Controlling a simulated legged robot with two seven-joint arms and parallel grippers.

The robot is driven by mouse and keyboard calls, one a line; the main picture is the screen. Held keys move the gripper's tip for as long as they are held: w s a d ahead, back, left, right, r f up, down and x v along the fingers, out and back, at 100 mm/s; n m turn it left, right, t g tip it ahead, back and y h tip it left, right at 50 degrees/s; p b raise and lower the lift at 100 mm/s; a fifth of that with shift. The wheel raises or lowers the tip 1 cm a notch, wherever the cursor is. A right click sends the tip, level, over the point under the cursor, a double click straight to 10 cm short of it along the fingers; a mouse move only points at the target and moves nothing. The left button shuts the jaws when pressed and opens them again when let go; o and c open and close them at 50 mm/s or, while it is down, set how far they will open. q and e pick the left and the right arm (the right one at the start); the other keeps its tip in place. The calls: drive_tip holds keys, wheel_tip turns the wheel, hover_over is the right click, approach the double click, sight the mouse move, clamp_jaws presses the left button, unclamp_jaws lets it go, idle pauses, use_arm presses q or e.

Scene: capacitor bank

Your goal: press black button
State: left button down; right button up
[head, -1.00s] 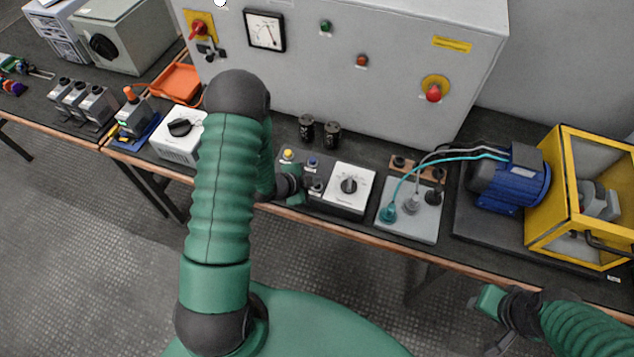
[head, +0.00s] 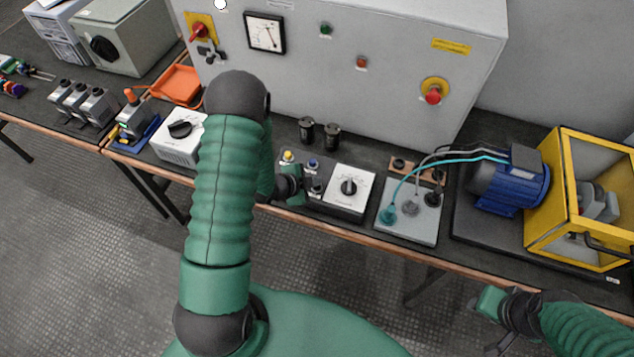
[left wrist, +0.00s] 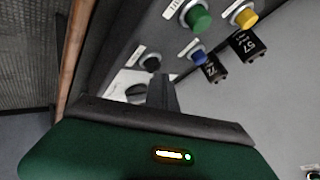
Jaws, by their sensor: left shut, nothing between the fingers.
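The black button (left wrist: 152,63) is on the dark push-button box in the left wrist view, below a small white label. In the head view a black button (head: 317,187) shows on the same box, just right of my left gripper (head: 302,188). My left gripper (left wrist: 162,92) is shut and empty. In the left wrist view its dark fingertips reach toward the black button and overlap the area just below it; I cannot tell whether they touch it. My green arm hides part of the box in the head view. My right gripper (head: 482,305) hangs in front of the bench, its fingers unclear.
Beside the black button are a green button (left wrist: 199,18), a yellow button (left wrist: 245,18) and a blue button (left wrist: 198,54). A white dial box (head: 350,203) stands right of the button box. Two black capacitors (head: 332,136) stand behind. The grey cabinet (head: 395,90) bounds the back.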

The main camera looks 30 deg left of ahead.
use_arm(q)
drive_tip(key=shift+r+p, duration=0.45)
drive_tip(key=shift+r, duration=0.35)
wheel_tip(320, 180, up, 5)
drive_tip(key=p, duration=0.4)
drive_tip(key=shift+r, duration=0.1)
